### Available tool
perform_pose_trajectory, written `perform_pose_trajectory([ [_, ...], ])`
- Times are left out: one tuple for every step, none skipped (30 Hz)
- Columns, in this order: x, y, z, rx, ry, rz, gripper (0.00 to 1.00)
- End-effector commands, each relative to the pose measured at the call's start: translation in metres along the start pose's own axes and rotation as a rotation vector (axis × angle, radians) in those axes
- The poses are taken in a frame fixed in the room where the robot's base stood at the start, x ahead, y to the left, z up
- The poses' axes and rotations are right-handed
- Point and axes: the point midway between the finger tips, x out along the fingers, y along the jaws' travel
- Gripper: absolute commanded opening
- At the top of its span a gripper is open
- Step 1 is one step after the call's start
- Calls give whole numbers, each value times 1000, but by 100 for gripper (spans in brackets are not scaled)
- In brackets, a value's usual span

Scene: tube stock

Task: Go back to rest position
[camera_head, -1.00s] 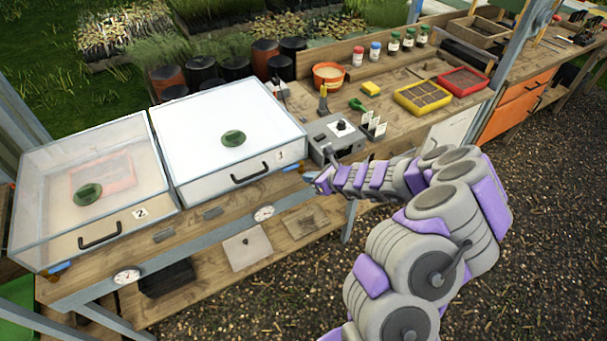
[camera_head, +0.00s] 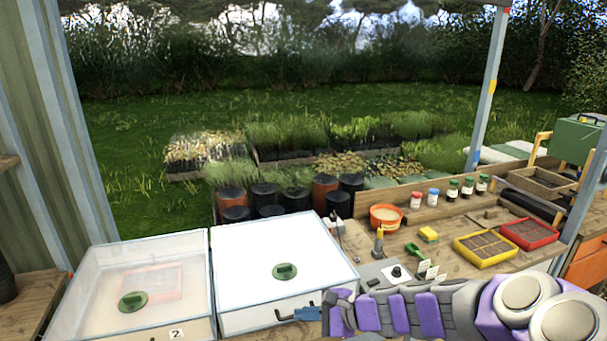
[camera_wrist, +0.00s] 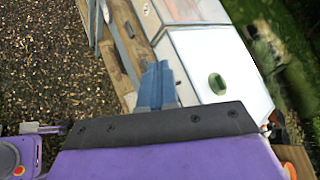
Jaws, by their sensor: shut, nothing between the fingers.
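My gripper (camera_head: 296,315) is shut and empty. In the head view its blue fingers show at the front of the white-lidded box (camera_head: 270,255), overlapping its front edge. I cannot tell whether they touch it. In the wrist view, my gripper (camera_wrist: 156,86) shows as blue fingers close together, with the same box (camera_wrist: 192,62) beyond and to the right. My purple and grey arm reaches in from the lower right of the head view.
A clear-lidded box (camera_head: 96,270) marked 2 stands left of the white-lidded one. To the right, the bench holds a grey device (camera_head: 375,273), a yellow tray (camera_head: 463,248), a red tray (camera_head: 553,230), an orange pot (camera_head: 371,222) and several small bottles. Gravel (camera_wrist: 35,65) lies before the bench.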

Motion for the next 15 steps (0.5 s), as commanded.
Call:
perform_pose_trajectory([
  [-4, 10, 24, -104, -11, 49, 0],
  [-6, 18, 35, -163, -19, 85, 0],
  [-10, 30, 50, -237, -30, 130, 0],
  [-13, 39, 60, -292, -33, 165, 0],
  [-16, 49, 68, -344, -37, 201, 0],
  [-22, 62, 79, -414, -42, 250, 0],
  [-27, 72, 85, -465, -44, 288, 0],
  [-32, 82, 90, -512, -43, 324, 0],
  [-40, 95, 96, -576, -40, 375, 0],
  [-46, 106, 100, -620, -40, 414, 0],
  [-52, 117, 102, -661, -37, 456, 0],
  [-61, 130, 105, -717, -30, 509, 0],
  [-69, 141, 106, -755, -25, 552, 0],
  [-76, 152, 107, -788, -23, 595, 0],
  [-88, 165, 107, -835, -12, 651, 0],
])
